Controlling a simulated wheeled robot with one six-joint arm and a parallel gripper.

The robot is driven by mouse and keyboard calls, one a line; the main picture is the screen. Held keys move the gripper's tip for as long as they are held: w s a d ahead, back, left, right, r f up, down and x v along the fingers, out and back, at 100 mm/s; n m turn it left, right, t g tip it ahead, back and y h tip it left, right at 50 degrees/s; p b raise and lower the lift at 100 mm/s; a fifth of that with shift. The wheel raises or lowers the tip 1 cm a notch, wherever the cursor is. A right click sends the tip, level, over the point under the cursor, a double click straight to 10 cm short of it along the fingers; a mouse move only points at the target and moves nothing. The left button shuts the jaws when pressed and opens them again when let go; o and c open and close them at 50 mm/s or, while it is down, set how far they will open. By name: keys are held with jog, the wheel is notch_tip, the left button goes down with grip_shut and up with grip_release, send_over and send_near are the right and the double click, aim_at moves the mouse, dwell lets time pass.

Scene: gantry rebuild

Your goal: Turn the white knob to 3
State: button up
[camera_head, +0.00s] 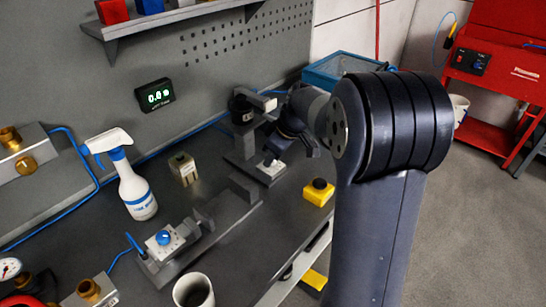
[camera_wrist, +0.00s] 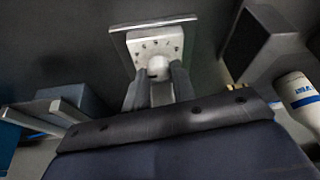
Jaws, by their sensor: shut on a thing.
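The white knob (camera_wrist: 158,67) sits on a white plate (camera_wrist: 155,44) with small dark marks around it, seen in the wrist view. My gripper (camera_wrist: 159,84) is shut on the knob, one dark finger on each side. The marks are too small to read, so I cannot tell the knob's setting. In the head view my gripper (camera_head: 283,150) is at the white plate (camera_head: 270,170) on the bench; the knob is hidden there by the fingers.
A blue knob (camera_head: 163,237) on another fixture, a spray bottle (camera_head: 132,185) and a mug (camera_head: 194,291) stand to the left. A yellow box with a black button (camera_head: 318,192) is at the bench's right edge. A blue crate (camera_head: 322,74) is behind my arm.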

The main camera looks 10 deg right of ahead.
dwell(0.4)
jog(key=o, duration=1)
jog(key=v, duration=1)
jog(key=shift+r, duration=0.4)
jog(key=shift+f, duration=0.1)
jog(key=x, duration=1)
jog(key=shift+f, duration=0.3)
